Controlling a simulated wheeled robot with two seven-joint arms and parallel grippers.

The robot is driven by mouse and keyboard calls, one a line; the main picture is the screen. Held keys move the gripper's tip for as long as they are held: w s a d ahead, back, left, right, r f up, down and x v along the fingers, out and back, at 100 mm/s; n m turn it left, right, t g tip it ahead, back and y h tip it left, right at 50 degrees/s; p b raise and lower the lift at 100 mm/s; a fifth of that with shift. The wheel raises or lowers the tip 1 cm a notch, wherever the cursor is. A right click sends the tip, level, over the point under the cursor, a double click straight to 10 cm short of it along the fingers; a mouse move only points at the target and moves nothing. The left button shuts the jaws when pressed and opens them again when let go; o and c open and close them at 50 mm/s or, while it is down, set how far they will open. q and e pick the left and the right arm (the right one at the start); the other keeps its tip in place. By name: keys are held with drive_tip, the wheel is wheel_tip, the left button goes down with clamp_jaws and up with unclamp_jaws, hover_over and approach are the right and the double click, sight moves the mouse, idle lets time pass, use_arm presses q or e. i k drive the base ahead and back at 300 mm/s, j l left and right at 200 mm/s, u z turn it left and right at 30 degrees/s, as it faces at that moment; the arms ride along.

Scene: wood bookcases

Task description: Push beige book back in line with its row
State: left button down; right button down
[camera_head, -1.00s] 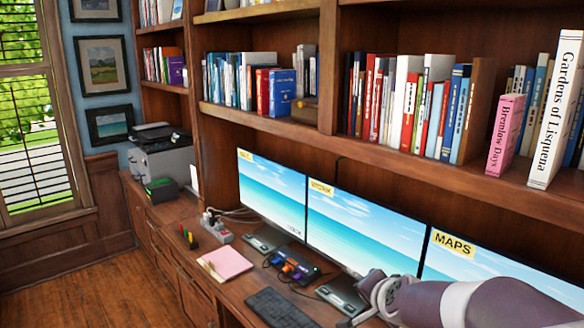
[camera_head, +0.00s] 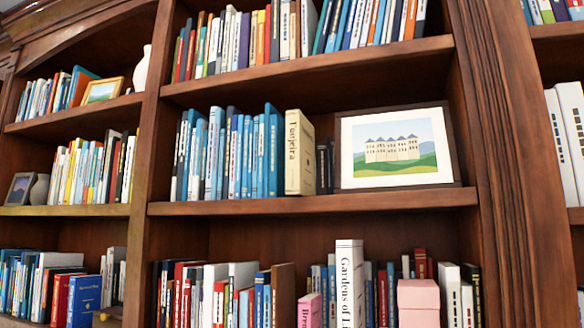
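The beige book (camera_head: 299,155), with dark lettering on its spine, stands upright on the middle shelf (camera_head: 310,205) of the central bookcase bay. It juts forward of the blue books (camera_head: 228,155) on its left, and its base is near the shelf's front edge. A few dark books (camera_head: 324,168) stand farther back on its right. Neither of my grippers is in the head view.
A framed picture of a pale building (camera_head: 397,150) stands right of the beige book on the same shelf. Below, a tall white book (camera_head: 349,285), a pink book (camera_head: 310,311) and a pink box (camera_head: 418,303) stand forward of their row. A wooden upright (camera_head: 505,160) borders the bay.

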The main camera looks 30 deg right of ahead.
sight(301, 151)
drive_tip(key=i+z, duration=0.15)
drive_tip(key=z, duration=1.25)
